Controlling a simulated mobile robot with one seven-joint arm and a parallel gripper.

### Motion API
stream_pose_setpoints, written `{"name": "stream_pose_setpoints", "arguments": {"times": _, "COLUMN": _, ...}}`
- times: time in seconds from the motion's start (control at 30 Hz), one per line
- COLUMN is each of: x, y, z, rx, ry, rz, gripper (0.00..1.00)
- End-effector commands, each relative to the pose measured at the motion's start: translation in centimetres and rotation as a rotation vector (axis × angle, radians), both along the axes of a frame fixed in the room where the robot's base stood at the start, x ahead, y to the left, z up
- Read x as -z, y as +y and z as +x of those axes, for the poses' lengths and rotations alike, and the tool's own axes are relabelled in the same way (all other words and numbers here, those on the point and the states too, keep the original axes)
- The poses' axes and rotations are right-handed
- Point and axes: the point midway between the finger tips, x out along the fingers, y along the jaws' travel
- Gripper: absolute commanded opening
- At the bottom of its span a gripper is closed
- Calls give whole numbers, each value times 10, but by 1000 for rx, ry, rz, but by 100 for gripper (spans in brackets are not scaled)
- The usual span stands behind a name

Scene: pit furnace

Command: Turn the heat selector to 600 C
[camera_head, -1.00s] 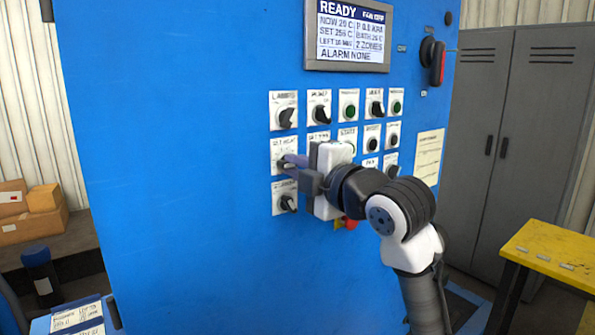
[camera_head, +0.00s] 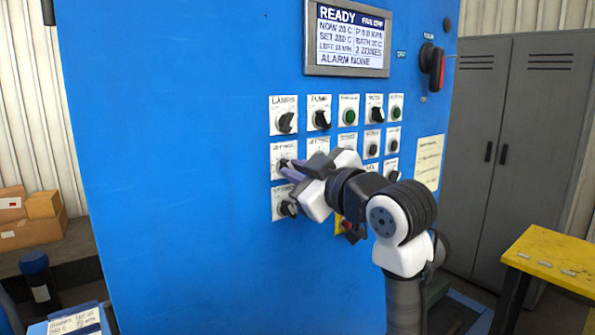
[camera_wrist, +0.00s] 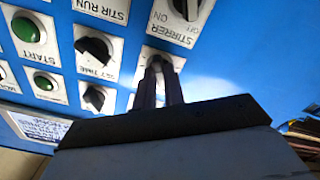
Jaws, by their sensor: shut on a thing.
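The heat selector (camera_head: 282,163) is a small dark knob on a white plate, leftmost in the second row of the blue panel. Its label is blurred. My gripper (camera_head: 288,169) is shut on this knob, and its body is tilted in the head view. In the wrist view, which is upside down, the fingers (camera_wrist: 161,80) close around the knob (camera_wrist: 160,63) and hide much of it. The display (camera_head: 349,40) reads READY, with a SET line that looks like about 280 C, though the digits are blurred.
The set time knob (camera_wrist: 95,47) sits beside the held knob, and the stirrer knob (camera_head: 288,209) is just below it. A red button (camera_head: 347,226) is partly behind my gripper. Grey lockers (camera_head: 515,150) and a yellow table (camera_head: 550,256) stand to the right.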

Motion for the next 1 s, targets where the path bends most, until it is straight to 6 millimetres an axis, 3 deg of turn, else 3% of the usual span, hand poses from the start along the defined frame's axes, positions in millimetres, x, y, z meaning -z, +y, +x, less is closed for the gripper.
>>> {"name": "stream_pose_setpoints", "arguments": {"times": 0.6, "x": -1, "y": 0, "z": 0, "rx": -1, "ry": 332, "rz": 453, "gripper": 0}}
{"name": "stream_pose_setpoints", "arguments": {"times": 1.0, "x": 0, "y": 0, "z": 0, "rx": 0, "ry": 458, "rz": 628, "gripper": 0}}
